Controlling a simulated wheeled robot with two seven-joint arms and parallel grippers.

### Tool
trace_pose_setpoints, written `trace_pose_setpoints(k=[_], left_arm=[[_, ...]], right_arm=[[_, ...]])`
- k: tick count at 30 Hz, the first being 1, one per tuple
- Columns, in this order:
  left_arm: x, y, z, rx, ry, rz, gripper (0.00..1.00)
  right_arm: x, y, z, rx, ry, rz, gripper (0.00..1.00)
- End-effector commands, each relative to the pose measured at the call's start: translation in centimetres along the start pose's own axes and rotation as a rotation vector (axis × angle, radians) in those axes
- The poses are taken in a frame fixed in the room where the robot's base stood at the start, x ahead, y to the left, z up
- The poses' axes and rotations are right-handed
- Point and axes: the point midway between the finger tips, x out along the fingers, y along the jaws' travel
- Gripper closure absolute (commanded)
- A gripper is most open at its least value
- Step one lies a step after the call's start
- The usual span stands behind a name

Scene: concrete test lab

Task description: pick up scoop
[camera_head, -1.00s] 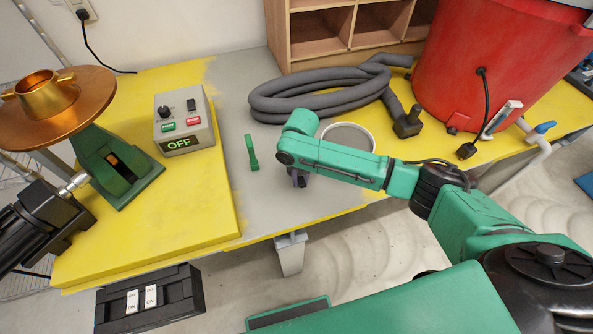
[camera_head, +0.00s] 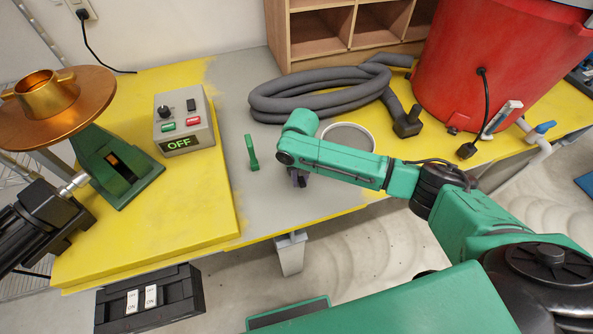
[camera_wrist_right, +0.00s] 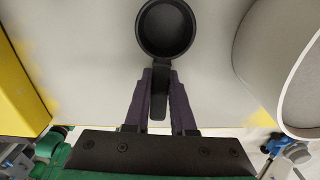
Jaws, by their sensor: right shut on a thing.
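The scoop (camera_wrist_right: 166,29) is black, with a round cup and a short straight handle, and shows in the right wrist view. My right gripper (camera_wrist_right: 160,80) has its two purple fingers closed on the handle from both sides, with the cup beyond the fingertips. In the head view my right gripper (camera_head: 299,179) points down at the grey middle strip of the table, and the scoop is hidden there by the gripper and arm. I cannot tell whether the scoop touches the table. My left gripper is not in view.
A grey hose (camera_head: 310,100), a red tub (camera_head: 490,60), a control box (camera_head: 185,122) and a copper-topped machine (camera_head: 110,165) stand around the table.

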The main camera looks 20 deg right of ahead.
Motion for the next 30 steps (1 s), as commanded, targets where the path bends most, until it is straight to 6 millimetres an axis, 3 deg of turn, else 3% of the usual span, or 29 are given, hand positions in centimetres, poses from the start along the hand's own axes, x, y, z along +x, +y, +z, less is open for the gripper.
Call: trace_pose_setpoints(k=[11,16,20,27,30], left_arm=[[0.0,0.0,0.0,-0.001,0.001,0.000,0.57],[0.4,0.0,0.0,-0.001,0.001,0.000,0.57],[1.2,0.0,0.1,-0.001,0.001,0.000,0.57],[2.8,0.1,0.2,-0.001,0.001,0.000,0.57],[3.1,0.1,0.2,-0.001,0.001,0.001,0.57]], right_arm=[[-0.2,0.0,0.0,0.000,-0.001,0.001,1.00],[-1.9,0.1,0.1,0.000,-0.003,0.003,1.00],[-5.5,0.1,0.2,-0.001,-0.008,0.003,1.00],[-14.6,0.1,0.1,-0.002,-0.009,0.002,1.00],[-17.3,0.0,0.1,0.000,-0.005,0.001,1.00]])
